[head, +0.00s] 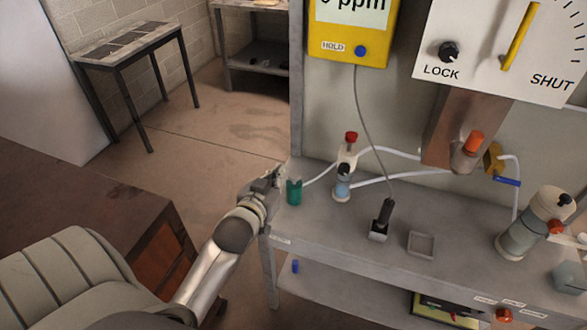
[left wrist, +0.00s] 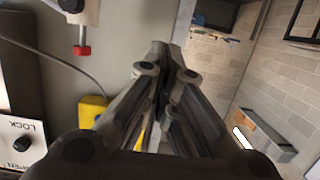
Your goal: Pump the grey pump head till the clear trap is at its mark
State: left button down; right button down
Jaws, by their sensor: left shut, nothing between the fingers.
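My left gripper (head: 274,178) is at the left end of the grey bench, beside a dark green cup (head: 294,192). Its fingers are closed and empty, as the left wrist view (left wrist: 160,55) also shows. To its right stands a small upright bottle with a bluish clear body (head: 342,188) and a dark top. At the bench's right end is a larger canister (head: 522,238) with a bluish see-through body and a pale head. I cannot tell for sure which of these is the pump or trap, and no mark is readable. My right gripper is not in view.
A red-capped fitting (head: 350,150) and white hoses (head: 390,153) lie behind the small bottle. A black probe in a stand (head: 381,222) and a shallow grey tray (head: 422,244) occupy the bench middle. A yellow meter (head: 350,45) hangs above. A brown cabinet (head: 75,205) stands at left.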

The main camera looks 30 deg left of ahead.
pick_arm(q)
jog(key=p, duration=0.2)
send_over(292, 178)
notch_tip(292, 178, down, 2)
notch_tip(292, 178, down, 2)
jog(key=shift+w+f+p, duration=0.1)
jog(key=shift+f+p, duration=0.15)
jog(key=shift+p, duration=0.15)
jog(key=shift+f, duration=0.95)
